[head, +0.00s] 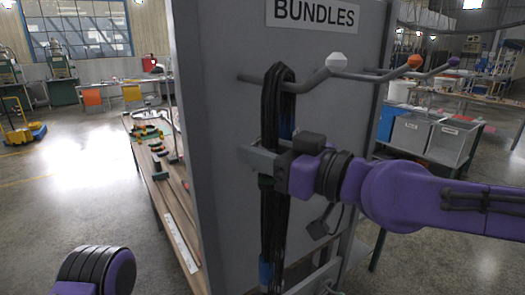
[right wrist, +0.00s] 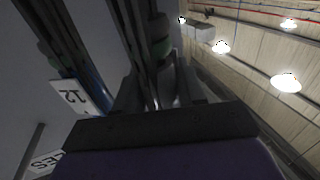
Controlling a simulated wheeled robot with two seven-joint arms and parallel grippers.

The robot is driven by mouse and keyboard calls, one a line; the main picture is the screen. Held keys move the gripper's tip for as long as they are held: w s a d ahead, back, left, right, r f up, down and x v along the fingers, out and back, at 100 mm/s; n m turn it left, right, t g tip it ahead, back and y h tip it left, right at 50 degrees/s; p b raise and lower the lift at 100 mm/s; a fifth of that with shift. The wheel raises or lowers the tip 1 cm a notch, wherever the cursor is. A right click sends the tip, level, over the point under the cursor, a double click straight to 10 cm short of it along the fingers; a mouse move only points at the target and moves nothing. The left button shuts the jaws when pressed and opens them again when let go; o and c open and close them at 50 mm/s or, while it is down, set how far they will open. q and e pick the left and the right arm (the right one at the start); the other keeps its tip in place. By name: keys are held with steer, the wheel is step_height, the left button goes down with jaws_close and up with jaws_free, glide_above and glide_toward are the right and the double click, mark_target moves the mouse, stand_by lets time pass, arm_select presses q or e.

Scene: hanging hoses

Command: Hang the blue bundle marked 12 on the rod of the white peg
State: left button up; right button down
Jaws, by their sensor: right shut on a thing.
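The bundle (head: 270,220) is black hose with blue bands, hanging upright in front of the grey panel. In the right wrist view a white tag marked 12 (right wrist: 75,97) shows beside its strands. My right gripper (head: 265,162) is shut on the bundle below its top loop. The rod of the white peg (head: 314,81) runs left to right and turns up to a white tip (head: 337,61). The loop's top stands slightly above the rod, and the hose crosses it left of the upturned end. I cannot tell whether the rod passes through the loop. The left gripper is out of view.
Pegs with an orange tip (head: 413,62) and a purple tip (head: 453,62) lie to the right. The grey panel (head: 225,150) bears a BUNDLES sign (head: 314,13). A wooden table (head: 170,215) stands left of the panel, grey bins (head: 410,135) to the right.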

steer(key=shift+f, duration=0.1)
stand_by(0.3)
steer(key=c, duration=0.6)
jaws_free()
steer(key=shift+s, duration=0.1)
